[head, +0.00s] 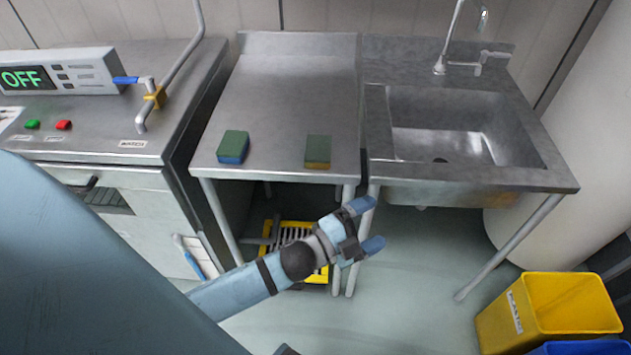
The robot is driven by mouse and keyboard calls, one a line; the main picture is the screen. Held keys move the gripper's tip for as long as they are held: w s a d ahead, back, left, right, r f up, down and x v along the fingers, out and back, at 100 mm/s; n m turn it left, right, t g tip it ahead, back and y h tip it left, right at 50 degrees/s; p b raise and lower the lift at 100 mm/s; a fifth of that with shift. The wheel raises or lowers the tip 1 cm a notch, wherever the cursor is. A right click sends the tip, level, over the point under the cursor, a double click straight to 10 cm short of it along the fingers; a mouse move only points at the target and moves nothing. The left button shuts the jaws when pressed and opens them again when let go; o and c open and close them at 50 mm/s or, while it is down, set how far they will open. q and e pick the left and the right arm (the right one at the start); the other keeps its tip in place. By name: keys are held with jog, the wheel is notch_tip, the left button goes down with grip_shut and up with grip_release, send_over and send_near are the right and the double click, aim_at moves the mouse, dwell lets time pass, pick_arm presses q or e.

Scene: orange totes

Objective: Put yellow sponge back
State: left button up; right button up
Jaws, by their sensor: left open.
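The yellow sponge (318,152) has a green top and a yellow-brown front side. It lies near the front edge of the steel table (290,90), right of the table's middle. A second sponge, the blue sponge (232,147), has a green top and blue sides and lies to its left, apart from it. My left gripper (369,224) is open and empty. In the picture it is below and to the right of the yellow sponge, in front of the table's right front leg, and not touching either sponge. My right gripper is not in view.
A steel sink (460,125) with a tap adjoins the table on the right. A machine with a control panel reading OFF (60,75) stands at the left. A yellow bin (550,305) and a blue bin (585,348) are at the lower right. A yellow-framed object (280,232) is under the table.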

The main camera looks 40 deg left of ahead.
pick_arm(q)
jog(key=s+a+f+n+g+y, duration=0.4)
jog(key=s+f+n+g+y, duration=0.2)
jog(key=s+f+n, duration=0.85)
notch_tip(320, 180, up, 13)
jog(key=w+p, duration=0.1)
jog(key=p, duration=1.3)
jog(key=shift+a+r+p, duration=0.2)
jog(key=shift+a+p, duration=0.15)
jog(key=shift+a, duration=0.05)
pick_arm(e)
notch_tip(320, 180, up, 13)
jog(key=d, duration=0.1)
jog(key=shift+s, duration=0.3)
pick_arm(q)
jog(key=shift+n, duration=0.25)
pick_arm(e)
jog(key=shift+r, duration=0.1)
